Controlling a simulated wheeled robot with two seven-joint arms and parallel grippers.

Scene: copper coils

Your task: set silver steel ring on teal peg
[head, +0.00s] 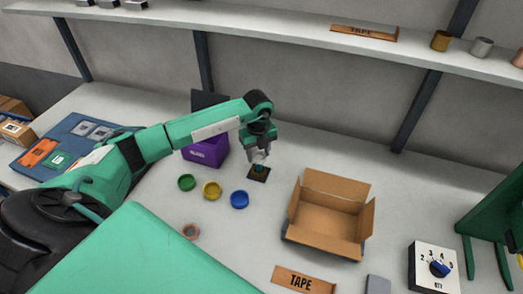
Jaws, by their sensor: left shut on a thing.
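My left gripper (259,157) points down near the middle of the bench, right above a small dark square base (258,177). The teal peg (259,169) stands on that base, directly under the fingertips, with only a small part showing. The gripper is shut on a small silvery thing, which appears to be the silver steel ring. The ring is mostly hidden between the fingers. I cannot tell whether it is around the peg or just above it. My right gripper is not in view.
A purple box (206,153) stands just left of the gripper. Green (187,183), yellow (212,190) and blue (239,199) round dishes sit in front. A copper ring (191,231) lies nearer. An open cardboard box (328,221) stands right; a dial box (434,267) sits further right.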

